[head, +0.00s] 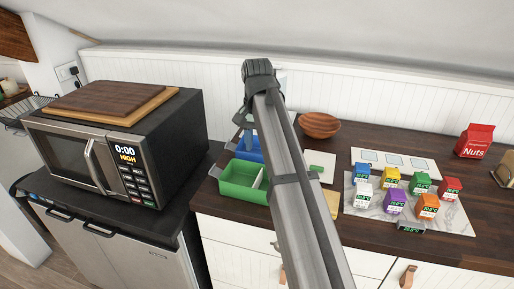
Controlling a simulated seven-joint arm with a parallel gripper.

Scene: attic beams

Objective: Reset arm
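My arm rises from the bottom middle of the head view to a dark joint. Beyond it, a grey end part, which seems to be my gripper (242,117), hangs down over the bins. The arm covers much of it, and its fingers cannot be made out. Below it are a green bin (238,191) with a pale divider and a blue bin (249,156) behind that. I see nothing clearly held.
A microwave (62,160) with wooden boards (108,98) on top stands left. On the counter are a brown bowl (319,125), a white panel (398,176), a marble board (376,226) with several small coloured boxes, and a red Nuts bag (476,141). The dark wood before the bowl is partly clear.

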